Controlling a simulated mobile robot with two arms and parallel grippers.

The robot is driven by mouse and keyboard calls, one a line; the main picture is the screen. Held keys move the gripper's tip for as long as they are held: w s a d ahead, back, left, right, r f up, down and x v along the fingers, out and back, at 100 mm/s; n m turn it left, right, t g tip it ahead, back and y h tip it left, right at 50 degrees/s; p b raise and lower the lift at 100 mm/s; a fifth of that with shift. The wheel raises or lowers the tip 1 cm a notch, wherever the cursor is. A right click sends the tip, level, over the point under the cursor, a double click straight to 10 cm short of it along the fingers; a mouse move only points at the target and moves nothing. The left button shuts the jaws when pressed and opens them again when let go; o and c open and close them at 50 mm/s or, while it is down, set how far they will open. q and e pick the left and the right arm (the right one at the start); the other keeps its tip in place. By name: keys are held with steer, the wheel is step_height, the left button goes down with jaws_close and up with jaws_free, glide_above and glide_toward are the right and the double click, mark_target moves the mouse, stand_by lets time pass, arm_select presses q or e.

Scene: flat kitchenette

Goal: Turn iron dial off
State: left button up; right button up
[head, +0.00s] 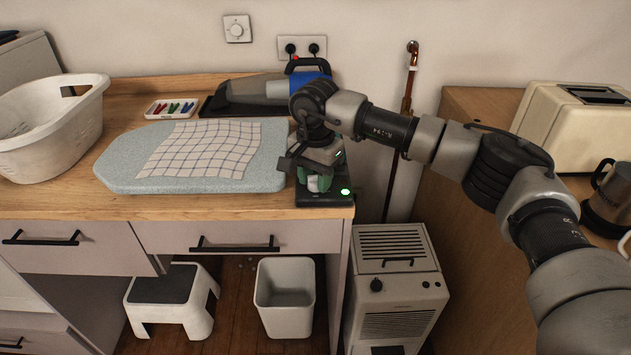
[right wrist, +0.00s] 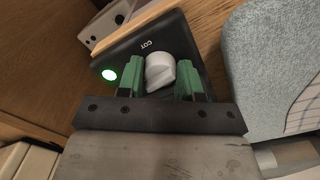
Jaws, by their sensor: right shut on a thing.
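A black iron base (head: 325,200) sits at the front right corner of the wooden counter, with a lit green light on it. My right gripper (head: 317,182) is over the base. In the right wrist view, its two green fingers (right wrist: 160,82) are on either side of the dial, shut on it. The gripper hides part of the base in the head view. My left gripper is not in view.
An ironing pad (head: 115,165) with a checked cloth (head: 200,150) lies just left of the base. A white basket (head: 50,120), a pen tray (head: 172,108) and a blue-black handheld vacuum (head: 255,90) are on the counter. A toaster (head: 570,130) stands at right.

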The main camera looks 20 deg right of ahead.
mark_target(316, 176)
steer(key=n+b, duration=0.1)
steer(key=n, duration=0.2)
steer(key=shift+r+n, duration=0.1)
steer(key=shift+n, duration=0.3)
steer(key=n, duration=0.4)
steer(key=shift+n+b, duration=0.3)
steer(key=n, duration=0.3)
steer(key=shift+n+b, duration=0.3)
steer(key=shift+n, duration=1.9)
steer(key=shift+r, duration=0.1)
steer(key=o, duration=0.6)
steer(key=shift+o, duration=0.2)
step_height(316, 176, up, 11)
